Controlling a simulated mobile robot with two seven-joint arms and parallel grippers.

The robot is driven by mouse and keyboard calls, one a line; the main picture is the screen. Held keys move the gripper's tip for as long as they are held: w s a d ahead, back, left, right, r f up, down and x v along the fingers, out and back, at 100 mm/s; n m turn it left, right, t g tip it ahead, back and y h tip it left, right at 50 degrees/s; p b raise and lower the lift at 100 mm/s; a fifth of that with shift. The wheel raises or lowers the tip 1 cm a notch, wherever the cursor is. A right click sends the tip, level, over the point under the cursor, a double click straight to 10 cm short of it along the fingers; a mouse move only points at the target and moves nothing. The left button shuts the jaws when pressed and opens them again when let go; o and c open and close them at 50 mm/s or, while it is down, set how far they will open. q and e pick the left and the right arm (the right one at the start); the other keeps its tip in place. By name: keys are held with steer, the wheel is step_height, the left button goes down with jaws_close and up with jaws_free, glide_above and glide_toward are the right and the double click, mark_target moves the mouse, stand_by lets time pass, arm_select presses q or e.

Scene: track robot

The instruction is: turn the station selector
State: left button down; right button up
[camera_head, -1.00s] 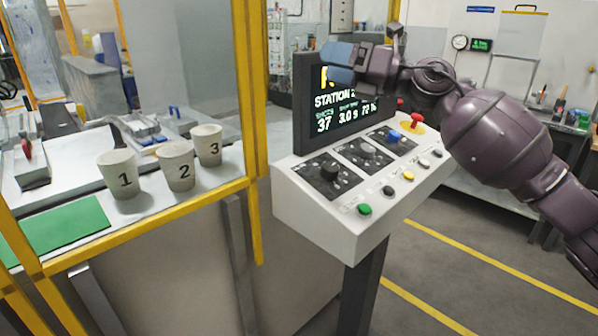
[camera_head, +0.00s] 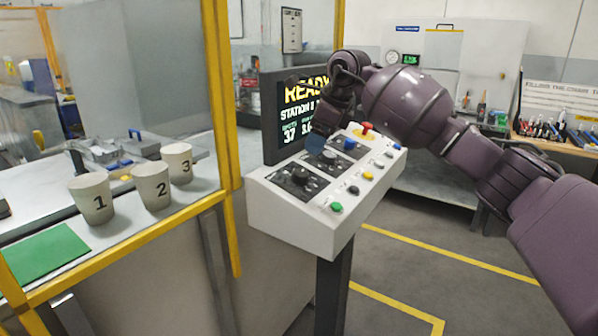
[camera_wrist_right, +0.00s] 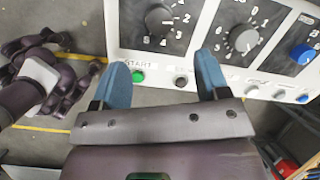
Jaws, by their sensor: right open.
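The control box (camera_head: 300,220) carries a black knob (camera_head: 300,175), a grey knob (camera_head: 328,156) and a blue knob (camera_head: 349,143). I cannot read which is labelled as the station selector. My right gripper (camera_head: 318,143) is above the back of the box, near the grey knob. In the right wrist view its blue fingers (camera_wrist_right: 163,78) are spread and empty. The black knob (camera_wrist_right: 158,20), on a numbered dial, and the grey knob (camera_wrist_right: 243,38), also on a numbered dial, lie beyond the fingertips, apart from them. My left gripper is not seen in the head view.
A screen (camera_head: 287,108) showing READY stands behind the box, partly hidden by my arm. A red button (camera_head: 367,128), a green button (camera_head: 336,207) and several small buttons are on the box. Yellow posts (camera_head: 222,110) and numbered cups (camera_head: 92,198) are at left.

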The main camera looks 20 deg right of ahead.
mark_target(300, 172)
steer(key=b+x, duration=0.1)
steer(key=x, duration=0.8)
steer(key=shift+a+f, duration=0.1)
steer(key=shift+f, duration=0.05)
steer(key=shift+w+a+f+b, duration=0.2)
steer(key=shift+f+b, duration=0.1)
steer(key=shift+f, duration=0.1)
